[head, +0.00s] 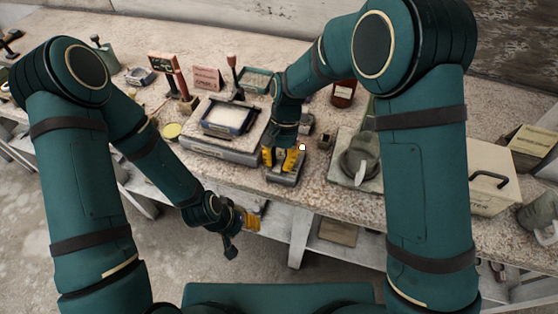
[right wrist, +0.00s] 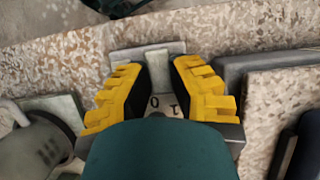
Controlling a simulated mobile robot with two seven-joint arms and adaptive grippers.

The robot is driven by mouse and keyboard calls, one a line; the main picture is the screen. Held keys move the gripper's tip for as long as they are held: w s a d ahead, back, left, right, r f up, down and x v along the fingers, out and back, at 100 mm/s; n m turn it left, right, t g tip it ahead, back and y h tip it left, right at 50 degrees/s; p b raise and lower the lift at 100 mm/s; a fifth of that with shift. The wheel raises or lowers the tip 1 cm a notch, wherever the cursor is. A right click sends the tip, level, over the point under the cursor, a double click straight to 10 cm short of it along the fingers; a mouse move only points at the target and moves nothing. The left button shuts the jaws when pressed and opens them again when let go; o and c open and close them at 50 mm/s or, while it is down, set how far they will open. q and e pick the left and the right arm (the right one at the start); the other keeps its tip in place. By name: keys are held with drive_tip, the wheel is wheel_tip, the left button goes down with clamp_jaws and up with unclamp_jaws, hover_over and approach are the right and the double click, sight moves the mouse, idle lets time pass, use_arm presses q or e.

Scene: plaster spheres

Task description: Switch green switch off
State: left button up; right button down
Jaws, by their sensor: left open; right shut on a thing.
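The switch (head: 284,177) is a small grey box near the front edge of the bench, under my right gripper (head: 284,160). In the right wrist view the switch (right wrist: 158,70) shows a pale grey plate and a raised middle part between the yellow fingers of my right gripper (right wrist: 156,85). The marks 0 and 1 show on the plate close to the gripper. My right gripper is shut on the switch; the contact itself is partly hidden. No green on the switch can be made out. My left gripper (head: 243,222) is open and empty, low in front of the bench.
A grey device with a dark-rimmed tray (head: 228,117) stands left of the switch. A grey-green board with a jug (head: 360,158) lies right of it. A cream box (head: 487,178) stands further right. A red-knobbed lever (head: 232,75) stands behind the tray.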

drive_tip(key=shift+s, duration=0.15)
drive_tip(key=shift+s+a+t+h, duration=0.15)
drive_tip(key=shift+t+h, duration=0.1)
drive_tip(key=shift+t, duration=0.35)
drive_tip(key=shift+s+d+t+h, duration=0.1)
drive_tip(key=shift+t+h, duration=0.15)
drive_tip(key=shift+t, duration=1.25)
drive_tip(key=c, duration=0.8)
unclamp_jaws()
drive_tip(key=shift+r, duration=0.1)
